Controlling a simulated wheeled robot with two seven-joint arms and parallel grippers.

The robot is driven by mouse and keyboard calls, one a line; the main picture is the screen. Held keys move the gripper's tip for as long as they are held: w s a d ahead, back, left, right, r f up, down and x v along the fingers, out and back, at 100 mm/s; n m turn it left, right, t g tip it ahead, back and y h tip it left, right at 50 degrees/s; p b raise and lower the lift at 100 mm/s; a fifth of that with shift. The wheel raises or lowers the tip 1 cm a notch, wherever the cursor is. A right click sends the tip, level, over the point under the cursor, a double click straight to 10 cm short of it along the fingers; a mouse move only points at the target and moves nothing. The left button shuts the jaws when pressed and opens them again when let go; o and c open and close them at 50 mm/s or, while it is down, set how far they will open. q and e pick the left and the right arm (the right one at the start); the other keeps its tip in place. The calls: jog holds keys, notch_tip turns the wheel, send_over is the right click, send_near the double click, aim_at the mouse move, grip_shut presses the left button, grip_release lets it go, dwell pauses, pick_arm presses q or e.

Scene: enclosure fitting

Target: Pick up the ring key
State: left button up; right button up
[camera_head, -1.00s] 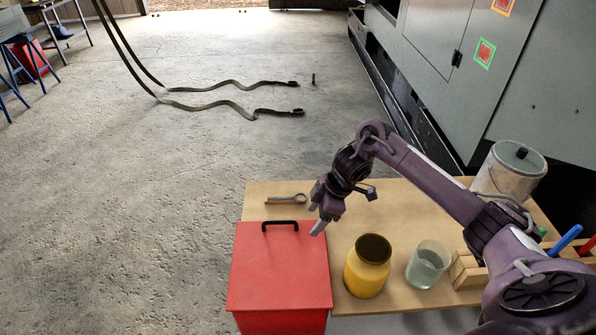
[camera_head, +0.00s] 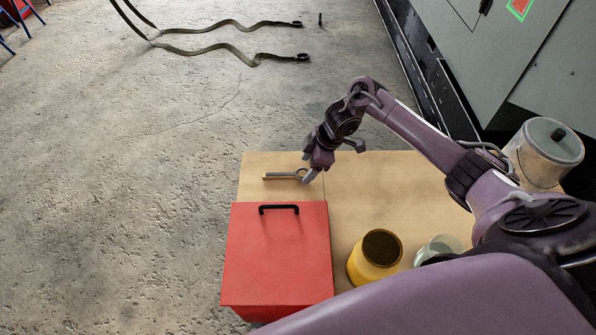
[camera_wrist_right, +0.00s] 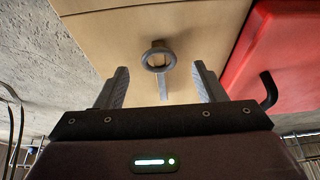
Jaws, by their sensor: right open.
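The ring key (camera_head: 285,176) is a small grey tool with a ring at one end and a straight shank. It lies near the table's far left corner, behind the red box. In the right wrist view the ring key (camera_wrist_right: 159,60) shows its ring ahead of and between the fingers, with its shank behind the ring. My right gripper (camera_head: 309,176) is at the ring end of the key; in the right wrist view its fingers (camera_wrist_right: 160,88) are spread apart with nothing between them touching. My left gripper is not in view.
A red box (camera_head: 277,255) with a black handle stands just in front of the key. A yellow jar (camera_head: 375,258), a glass beaker (camera_head: 438,247) and a lidded metal pail (camera_head: 543,155) stand farther right. The wooden table (camera_head: 380,195) is bare in the middle.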

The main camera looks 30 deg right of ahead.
jog(key=shift+x, duration=0.85)
jog(key=shift+d, duration=0.1)
jog(key=c, duration=0.9)
jog(key=shift+r, duration=0.15)
